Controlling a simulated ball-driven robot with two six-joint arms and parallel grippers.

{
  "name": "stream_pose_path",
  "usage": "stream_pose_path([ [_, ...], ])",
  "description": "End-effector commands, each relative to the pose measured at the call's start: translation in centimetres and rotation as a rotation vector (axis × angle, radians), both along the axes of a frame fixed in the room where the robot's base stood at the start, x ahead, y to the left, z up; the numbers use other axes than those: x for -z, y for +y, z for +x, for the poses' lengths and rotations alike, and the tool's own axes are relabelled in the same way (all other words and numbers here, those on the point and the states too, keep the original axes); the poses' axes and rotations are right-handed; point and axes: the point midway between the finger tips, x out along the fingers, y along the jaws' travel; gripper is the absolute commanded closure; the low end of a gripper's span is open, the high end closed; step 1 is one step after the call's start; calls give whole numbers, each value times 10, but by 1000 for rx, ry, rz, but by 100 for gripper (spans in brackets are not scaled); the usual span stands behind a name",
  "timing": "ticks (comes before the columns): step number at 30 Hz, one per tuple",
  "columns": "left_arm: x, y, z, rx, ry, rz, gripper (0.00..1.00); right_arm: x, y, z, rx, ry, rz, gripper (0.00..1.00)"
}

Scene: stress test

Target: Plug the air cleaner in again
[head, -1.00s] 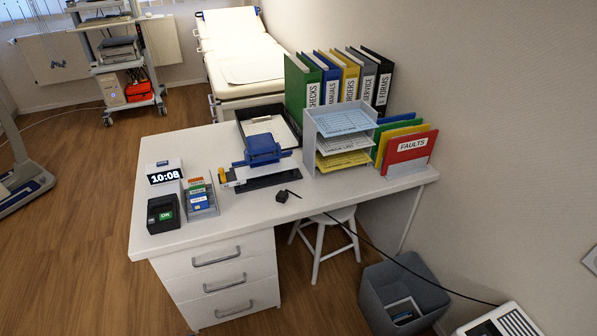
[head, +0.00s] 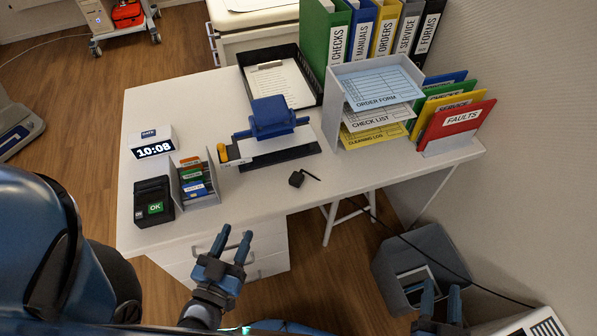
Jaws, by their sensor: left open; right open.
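A small black plug-like block (head: 296,179) with a short dark lead lies on the desk near its front edge. The white air cleaner (head: 540,324) is partly in view at the bottom right corner. A black cord (head: 440,247) runs from it past the bin up towards the desk; I cannot tell whether it joins the black block. No wall socket shows now. My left gripper (head: 234,237) is open and empty in front of the desk drawers. My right gripper (head: 441,291) is open and empty, in front of the bin at the bottom edge.
The white desk (head: 240,205) holds a clock (head: 153,148), card holder (head: 198,184), black OK device (head: 154,203), blue punch-like device (head: 272,118), paper trays (head: 338,105) and folders (head: 455,125). A grey bin (head: 395,268) and a stool (head: 340,215) stand beside and under it.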

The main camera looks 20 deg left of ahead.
Motion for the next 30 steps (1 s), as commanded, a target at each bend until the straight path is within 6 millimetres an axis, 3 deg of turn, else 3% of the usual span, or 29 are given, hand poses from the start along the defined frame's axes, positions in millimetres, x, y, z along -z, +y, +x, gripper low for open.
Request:
stream_pose_path([
  [4, 0, 0, 0, 0, 0, 0, 57, 0, 0, 0, 0, 0, 0, 57],
  [9, 0, 0, 4, 1, 1, 0, 33, -2, 0, 0, 0, 0, 0, 57],
  [14, 1, -2, 28, 9, 18, 3, 32, -12, 0, 0, 0, 0, 0, 57],
  [17, 1, -5, 57, 18, 39, 6, 32, -23, 0, 0, 0, 0, 0, 57],
  [23, 4, -14, 138, 42, 141, 16, 32, -49, 0, 0, 0, 0, 0, 57],
  [27, 31, -22, 191, 60, 350, 33, 32, -63, 0, 0, 0, 0, 0, 57],
  [30, 47, -28, 220, 73, 517, 47, 32, -72, 0, 0, 0, 0, 0, 57],
])
